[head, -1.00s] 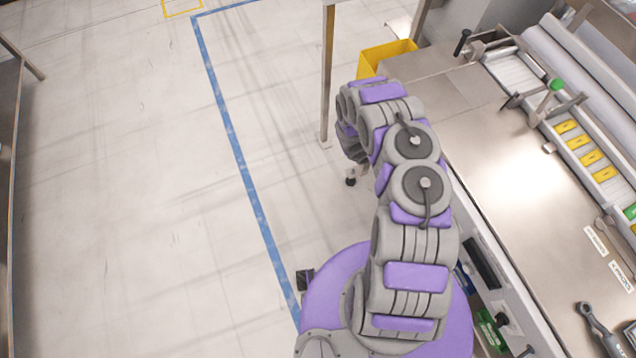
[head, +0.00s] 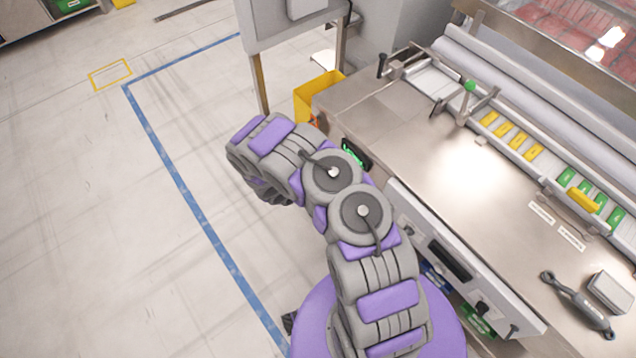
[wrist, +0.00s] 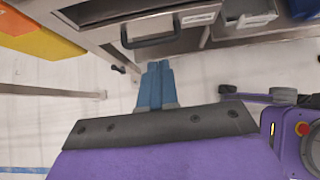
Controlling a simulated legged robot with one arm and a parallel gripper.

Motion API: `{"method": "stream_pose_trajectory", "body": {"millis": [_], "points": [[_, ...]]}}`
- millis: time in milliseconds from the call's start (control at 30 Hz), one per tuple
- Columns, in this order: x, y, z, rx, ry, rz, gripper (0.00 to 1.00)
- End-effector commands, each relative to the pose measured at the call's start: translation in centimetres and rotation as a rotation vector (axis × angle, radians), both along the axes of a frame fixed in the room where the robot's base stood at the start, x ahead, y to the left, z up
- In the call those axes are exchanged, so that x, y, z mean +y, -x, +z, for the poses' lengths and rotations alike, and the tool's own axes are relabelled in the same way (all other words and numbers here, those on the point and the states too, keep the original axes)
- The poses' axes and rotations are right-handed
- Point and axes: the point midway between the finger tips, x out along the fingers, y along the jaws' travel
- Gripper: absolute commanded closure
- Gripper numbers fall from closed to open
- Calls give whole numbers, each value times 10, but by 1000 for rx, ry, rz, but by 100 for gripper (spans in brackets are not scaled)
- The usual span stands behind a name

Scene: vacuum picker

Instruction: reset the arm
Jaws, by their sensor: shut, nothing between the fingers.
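My gripper (wrist: 156,85) shows in the wrist view with its two blue fingers together and nothing between them. It hangs over the pale floor beside the workbench. In the head view my purple and grey arm is bent, with its elbow joints in the middle and its far end toward the left. The gripper itself is hidden behind the arm there.
The steel workbench (head: 430,165) fills the right, with a green-knobbed lever (head: 469,87), a grey-handled tool (head: 578,304) and yellow and green blocks. A yellow bin (head: 312,97) stands at its far end. Blue-taped floor (head: 90,230) is clear on the left.

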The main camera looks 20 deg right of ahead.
Motion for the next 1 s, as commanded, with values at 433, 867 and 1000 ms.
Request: {"method": "stream_pose_trajectory", "body": {"millis": [433,867,1000], "points": [[-2,-3,18,-24,14,-30,100],[-70,5,190,-295,111,-436,100],[-80,25,242,-377,118,-587,100]]}}
